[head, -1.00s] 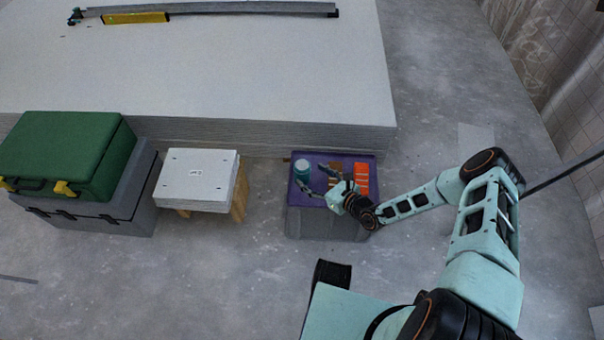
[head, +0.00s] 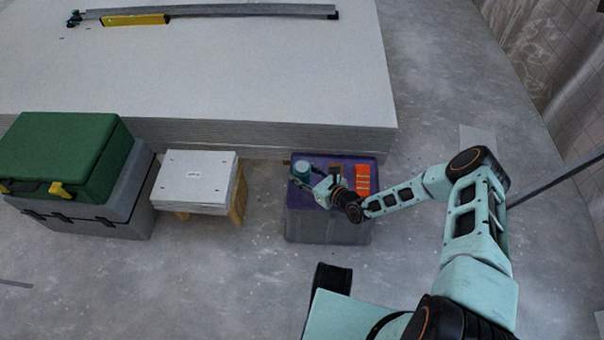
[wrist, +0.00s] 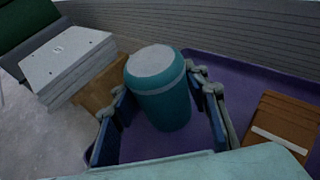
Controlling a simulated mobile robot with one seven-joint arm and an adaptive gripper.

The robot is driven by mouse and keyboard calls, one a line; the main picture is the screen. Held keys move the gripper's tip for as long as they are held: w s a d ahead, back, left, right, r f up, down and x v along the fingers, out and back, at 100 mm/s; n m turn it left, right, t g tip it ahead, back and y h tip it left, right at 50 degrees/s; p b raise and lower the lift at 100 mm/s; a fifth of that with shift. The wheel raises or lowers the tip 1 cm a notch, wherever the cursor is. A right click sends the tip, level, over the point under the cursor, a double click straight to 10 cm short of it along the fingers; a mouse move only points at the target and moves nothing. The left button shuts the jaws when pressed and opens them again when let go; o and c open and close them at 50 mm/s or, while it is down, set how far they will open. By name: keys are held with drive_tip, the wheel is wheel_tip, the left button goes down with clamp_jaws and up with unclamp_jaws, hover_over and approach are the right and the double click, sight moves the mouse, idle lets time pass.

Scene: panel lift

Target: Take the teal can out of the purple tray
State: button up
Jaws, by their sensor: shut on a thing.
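The teal can (wrist: 162,97) with a pale grey lid stands upright in the purple tray (wrist: 262,79), near its left side. The can also shows in the head view (head: 301,168), at the left of the purple tray (head: 345,156). My gripper (wrist: 161,112) is shut on the can, with one blue finger on each side of it. In the head view my gripper (head: 307,179) reaches in from the right over the tray. Its fingers partly hide the can there. I cannot tell whether the can's base is off the tray floor.
The tray sits on a grey box (head: 325,230). The panel stack (head: 240,80) rises behind.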

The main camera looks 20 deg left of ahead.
drive_tip(key=shift+c, duration=1.3)
